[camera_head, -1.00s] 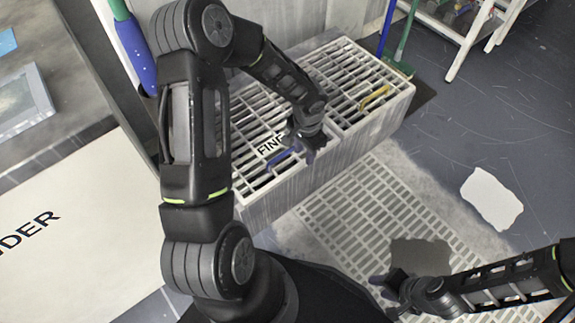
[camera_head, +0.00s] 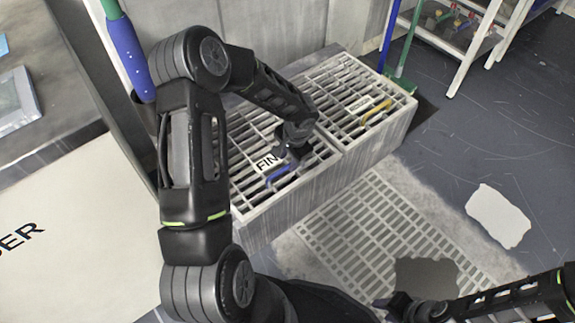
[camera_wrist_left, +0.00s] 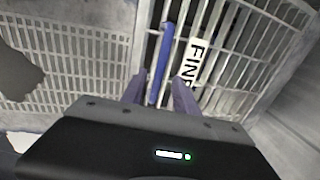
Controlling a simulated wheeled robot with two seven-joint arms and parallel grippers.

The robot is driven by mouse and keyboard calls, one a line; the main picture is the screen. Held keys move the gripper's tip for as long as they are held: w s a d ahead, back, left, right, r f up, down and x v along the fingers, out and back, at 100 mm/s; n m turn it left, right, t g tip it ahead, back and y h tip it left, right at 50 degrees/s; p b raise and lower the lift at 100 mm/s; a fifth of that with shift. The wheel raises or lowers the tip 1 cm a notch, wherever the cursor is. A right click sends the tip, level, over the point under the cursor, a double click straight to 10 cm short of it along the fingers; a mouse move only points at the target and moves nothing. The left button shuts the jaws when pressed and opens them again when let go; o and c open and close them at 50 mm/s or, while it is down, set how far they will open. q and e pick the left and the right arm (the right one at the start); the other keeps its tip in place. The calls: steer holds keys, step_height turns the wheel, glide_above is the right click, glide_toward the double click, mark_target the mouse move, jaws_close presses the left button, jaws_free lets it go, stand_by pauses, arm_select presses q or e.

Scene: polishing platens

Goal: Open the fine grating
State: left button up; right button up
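The fine grating (camera_head: 240,188) is the left half of a grey box with a slatted top. It lies closed and bears a white label reading FINE, partly hidden in the head view (camera_head: 267,162) and clearer in the left wrist view (camera_wrist_left: 197,55). Its blue handle (camera_head: 278,175) also shows in the left wrist view (camera_wrist_left: 161,62). My left gripper (camera_head: 296,154) is above the grating. In the left wrist view its two fingers (camera_wrist_left: 158,84) are apart, with the blue handle between them; contact cannot be told. My right gripper (camera_head: 405,304) is low at the bottom right, its fingers unclear.
A second grating with a yellow handle (camera_head: 376,111) adjoins on the right. A floor grate (camera_head: 360,225) lies in front of the box. A green broom and blue pole stand behind, near a white shelf (camera_head: 470,50). A table (camera_head: 60,225) is at left.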

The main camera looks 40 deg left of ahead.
mark_target(287, 167)
arm_select(q)
steer(key=shift+w+a+f+b, duration=0.1)
steer(key=shift+a+f+b, duration=0.05)
steer(key=shift+f, duration=0.65)
steer(key=shift+a+f+b, duration=0.1)
steer(key=shift+f+b, duration=0.05)
steer(key=shift+f, duration=0.6)
steer(key=shift+c, duration=0.5)
jaws_close()
